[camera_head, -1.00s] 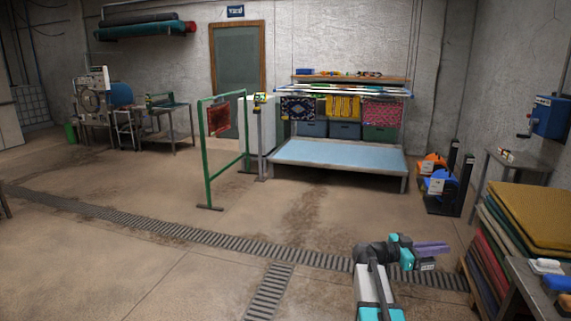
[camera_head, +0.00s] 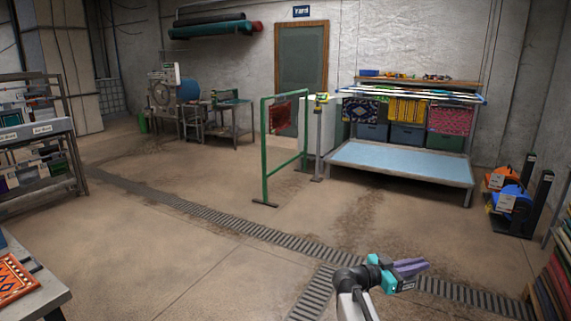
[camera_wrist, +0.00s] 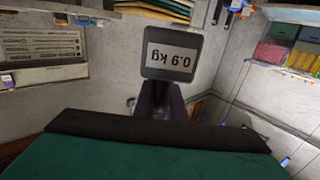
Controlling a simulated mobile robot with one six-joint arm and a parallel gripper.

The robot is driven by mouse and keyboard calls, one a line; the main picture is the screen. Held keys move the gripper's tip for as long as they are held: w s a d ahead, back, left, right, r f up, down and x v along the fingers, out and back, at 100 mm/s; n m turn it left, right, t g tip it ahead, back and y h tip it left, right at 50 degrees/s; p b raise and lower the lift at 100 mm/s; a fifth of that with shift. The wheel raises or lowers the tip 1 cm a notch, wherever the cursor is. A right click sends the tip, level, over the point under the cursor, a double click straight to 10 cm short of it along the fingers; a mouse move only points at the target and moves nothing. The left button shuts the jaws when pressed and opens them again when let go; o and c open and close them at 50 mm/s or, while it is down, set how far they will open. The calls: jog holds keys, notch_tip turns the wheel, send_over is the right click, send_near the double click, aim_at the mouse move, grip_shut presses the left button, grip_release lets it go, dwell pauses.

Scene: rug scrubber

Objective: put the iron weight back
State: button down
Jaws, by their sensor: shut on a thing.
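My gripper (camera_head: 410,266), teal with purplish jaws, is held out over the floor at the bottom of the head view, right of centre. It is shut on a small dark block, which I take for the iron weight (camera_head: 407,285). In the wrist view the weight (camera_wrist: 172,54) bears a pale label reading "0.9 kg" upside down, at the far end of the jaws. The teal gripper body fills the bottom of that view. The exact contact between jaws and weight is hidden.
A grey rack (camera_head: 35,140) and a table with an orange patterned rug (camera_head: 14,277) stand at left. A green frame (camera_head: 264,150), a blue-topped wash table (camera_head: 400,160) and orange and blue machines (camera_head: 512,196) stand farther back. A drain grate (camera_head: 230,221) crosses the open floor.

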jog(key=s+a+f+n+t+y, duration=0.1)
jog(key=s+a+n+t, duration=0.1)
jog(key=a, duration=1)
jog(key=s+a+f+n+t+y, duration=0.1)
jog(key=a+t, duration=0.4)
jog(key=a, duration=0.7)
jog(key=shift+s+f+n+y, duration=0.4)
jog(key=shift+f+n+y, duration=0.3)
jog(key=shift+n, duration=0.3)
jog(key=shift+w, duration=0.15)
